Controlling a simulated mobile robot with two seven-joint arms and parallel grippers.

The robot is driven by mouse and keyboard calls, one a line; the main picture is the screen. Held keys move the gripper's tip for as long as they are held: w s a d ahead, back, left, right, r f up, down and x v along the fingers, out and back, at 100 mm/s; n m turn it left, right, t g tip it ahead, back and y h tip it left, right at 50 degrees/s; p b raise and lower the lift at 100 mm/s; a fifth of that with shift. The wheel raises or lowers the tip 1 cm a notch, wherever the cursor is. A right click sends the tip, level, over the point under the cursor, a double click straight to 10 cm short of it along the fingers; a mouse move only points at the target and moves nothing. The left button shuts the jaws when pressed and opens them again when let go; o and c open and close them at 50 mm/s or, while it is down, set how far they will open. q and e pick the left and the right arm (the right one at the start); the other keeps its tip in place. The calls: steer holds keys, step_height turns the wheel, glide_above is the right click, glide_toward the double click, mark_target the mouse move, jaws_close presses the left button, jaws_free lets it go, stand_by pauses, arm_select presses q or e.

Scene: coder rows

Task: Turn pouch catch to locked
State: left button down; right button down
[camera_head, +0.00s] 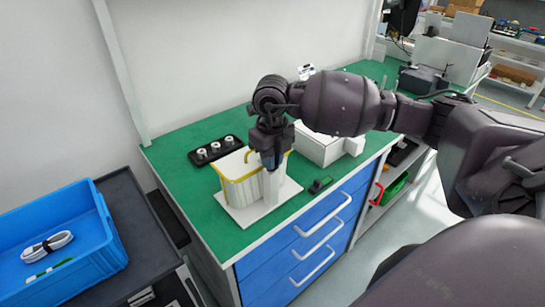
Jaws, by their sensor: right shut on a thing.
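A white pouch with yellow edging (240,188) stands upright on a white base plate (239,217) on the green bench top. A white post (272,186) rises at its right front side. My right gripper (270,163) points down at the top of this post and is shut on a small part there. I take that part to be the pouch catch, but the fingers hide it, so its position cannot be read. My left gripper is not in view.
A black tray with several white round pieces (192,157) lies behind the pouch to the left. A white box (318,147) stands to the right. A small dark green-marked item (320,185) lies near the bench edge. A blue crate (40,263) holding a cable stands at far left.

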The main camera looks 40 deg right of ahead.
steer(key=shift+r, duration=0.1)
stand_by(0.4)
steer(key=c, duration=1.1)
jaws_free()
step_height(320, 180, up, 11)
steer(key=shift+f, duration=0.1)
steer(key=shift+a+f, duration=0.1)
